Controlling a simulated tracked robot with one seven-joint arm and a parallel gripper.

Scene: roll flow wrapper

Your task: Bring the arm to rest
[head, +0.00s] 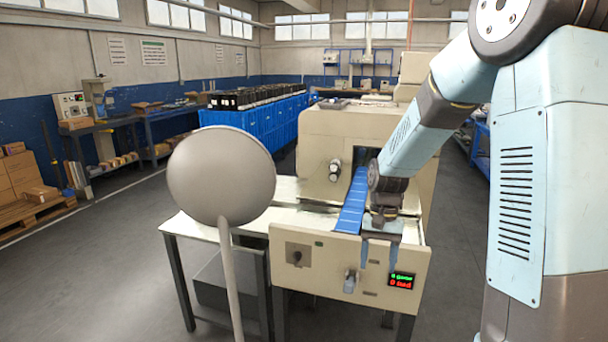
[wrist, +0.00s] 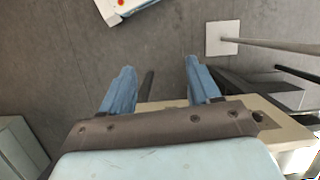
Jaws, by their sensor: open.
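My gripper (head: 379,252) hangs at the front of the cream wrapping machine (head: 323,135), its blue fingers pointing down before the front panel. In the wrist view my gripper (wrist: 153,88) shows two blue fingers spread apart with nothing between them, above the grey floor. My arm reaches in from the right, bent down at the elbow. Whether the fingers touch the panel I cannot tell.
A blue conveyor strip (head: 354,202) runs out of the machine. A round grey disc on a post (head: 221,178) stands at left. Blue crates (head: 255,122) stand behind.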

